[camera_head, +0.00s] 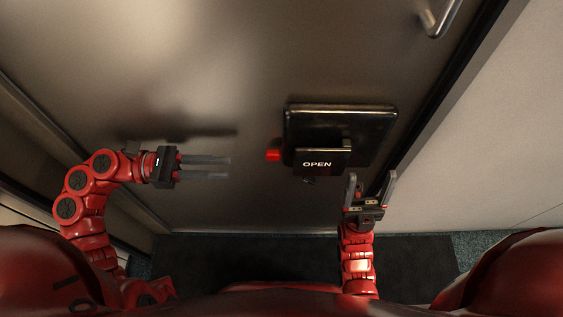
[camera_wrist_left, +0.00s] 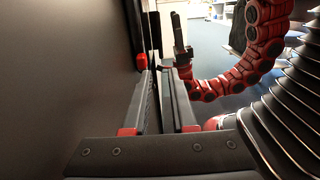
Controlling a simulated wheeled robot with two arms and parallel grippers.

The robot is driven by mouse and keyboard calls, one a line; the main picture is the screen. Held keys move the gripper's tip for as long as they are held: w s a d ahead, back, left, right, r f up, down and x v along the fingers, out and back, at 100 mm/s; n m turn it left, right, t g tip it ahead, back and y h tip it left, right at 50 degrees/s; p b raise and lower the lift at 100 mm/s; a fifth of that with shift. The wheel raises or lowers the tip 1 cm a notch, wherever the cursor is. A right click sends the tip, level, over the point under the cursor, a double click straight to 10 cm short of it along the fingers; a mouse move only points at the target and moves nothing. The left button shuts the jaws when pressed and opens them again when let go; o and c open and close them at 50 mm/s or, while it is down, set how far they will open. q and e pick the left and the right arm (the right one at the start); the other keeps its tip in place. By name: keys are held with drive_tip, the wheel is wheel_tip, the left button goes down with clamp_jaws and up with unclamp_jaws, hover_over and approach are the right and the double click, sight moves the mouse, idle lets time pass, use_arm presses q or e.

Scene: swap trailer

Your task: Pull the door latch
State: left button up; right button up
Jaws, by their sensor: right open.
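The latch is a black box (camera_head: 372,125) on the grey metal door, with a black plate marked OPEN (camera_head: 317,163) at its lower left and a red knob (camera_head: 273,155) at its left side. My left gripper (camera_head: 229,167) is open and empty, to the left of the red knob and apart from it, fingers pointing right. In the left wrist view its fingers (camera_wrist_left: 164,75) have a narrow gap, and the red knob (camera_wrist_left: 141,62) shows just past the tips. My right gripper (camera_head: 371,178) is open and empty, just below the box's lower right, fingers pointing up.
The door (camera_head: 180,75) fills most of the head view. A metal handle (camera_head: 440,20) is at its upper right. A dark door frame and a pale wall (camera_head: 500,150) lie to the right. A dark mat (camera_head: 260,260) lies on the floor below.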

use_arm(q)
drive_tip(key=d+p, duration=0.2)
drive_tip(key=d, duration=1.1)
drive_tip(key=shift+d+p, duration=0.15)
drive_tip(key=shift+p, duration=0.2)
clamp_jaws()
idle(0.6)
